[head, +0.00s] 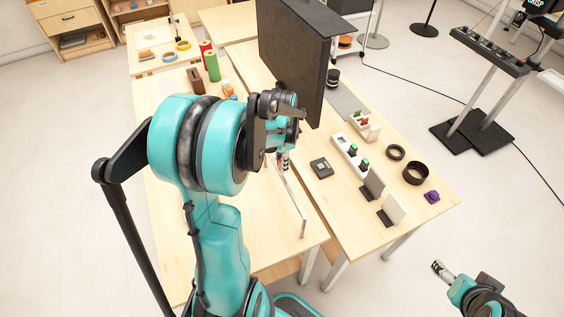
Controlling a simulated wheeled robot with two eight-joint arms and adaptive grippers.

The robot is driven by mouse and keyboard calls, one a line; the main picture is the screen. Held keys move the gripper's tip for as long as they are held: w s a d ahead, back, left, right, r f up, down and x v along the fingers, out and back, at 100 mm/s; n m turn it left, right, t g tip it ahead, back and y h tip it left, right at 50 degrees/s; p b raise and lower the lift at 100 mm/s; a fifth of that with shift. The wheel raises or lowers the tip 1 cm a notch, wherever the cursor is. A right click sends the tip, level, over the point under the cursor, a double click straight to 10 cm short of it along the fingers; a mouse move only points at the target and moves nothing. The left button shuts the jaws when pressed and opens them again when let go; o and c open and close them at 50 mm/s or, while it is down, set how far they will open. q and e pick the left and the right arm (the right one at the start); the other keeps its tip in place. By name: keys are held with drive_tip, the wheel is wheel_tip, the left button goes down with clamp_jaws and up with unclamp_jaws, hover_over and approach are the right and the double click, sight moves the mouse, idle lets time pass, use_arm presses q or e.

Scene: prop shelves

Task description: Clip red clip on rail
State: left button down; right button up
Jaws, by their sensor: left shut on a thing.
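My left gripper (285,165) is over the table, beside the upper end of a thin pale rail (291,197). The rail stands along the near table and runs down toward its front edge. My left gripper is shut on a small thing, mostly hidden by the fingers. A trace of red at the fingertips fits the red clip (279,161). I cannot tell whether the clip touches the rail. My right gripper (439,268) is low at the right, off the tables and away from the rail; I cannot tell whether its fingers are open.
A large black panel (290,55) stands behind my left gripper. On the right table are a white holder with small coloured pieces (347,152), a dark square box (321,168), black rings (415,173), upright plates (391,210) and a purple piece (432,196).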

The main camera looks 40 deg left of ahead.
use_arm(q)
drive_tip(key=shift+r+p, duration=1.4)
drive_tip(key=shift+r, duration=0.6)
drive_tip(key=shift+f, duration=0.1)
